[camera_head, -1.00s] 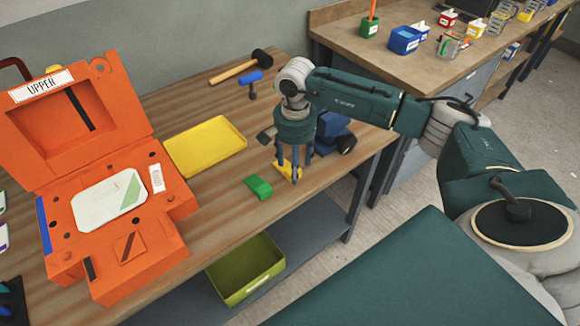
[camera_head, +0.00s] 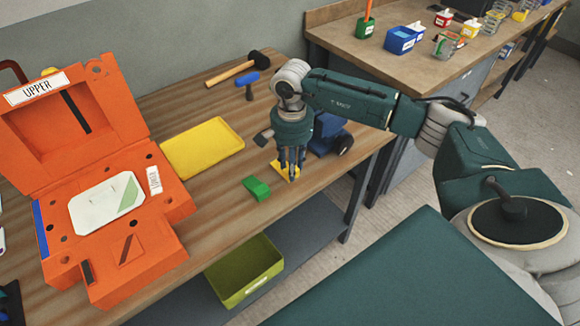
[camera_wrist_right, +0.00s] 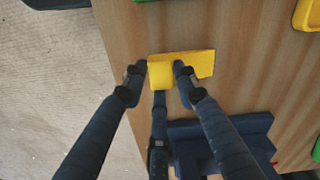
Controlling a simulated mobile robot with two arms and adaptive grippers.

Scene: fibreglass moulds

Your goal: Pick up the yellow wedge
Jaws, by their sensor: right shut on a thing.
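The yellow wedge (camera_head: 283,172) lies at the right part of the wooden bench, under my right gripper (camera_head: 290,166). In the right wrist view the yellow wedge (camera_wrist_right: 198,65) sits between the dark fingers of my right gripper (camera_wrist_right: 162,75). The fingers are shut on it, and it looks to be at bench level; I cannot tell any lift. In the head view the fingers hide part of the wedge. My left gripper is not in view.
A green wedge (camera_head: 256,188) lies left of my right gripper. A yellow tray (camera_head: 203,148), an orange mould (camera_head: 145,245) and a blue object (camera_head: 328,130) share the bench. A hammer (camera_head: 238,68) lies at the back. The bench's front edge is close.

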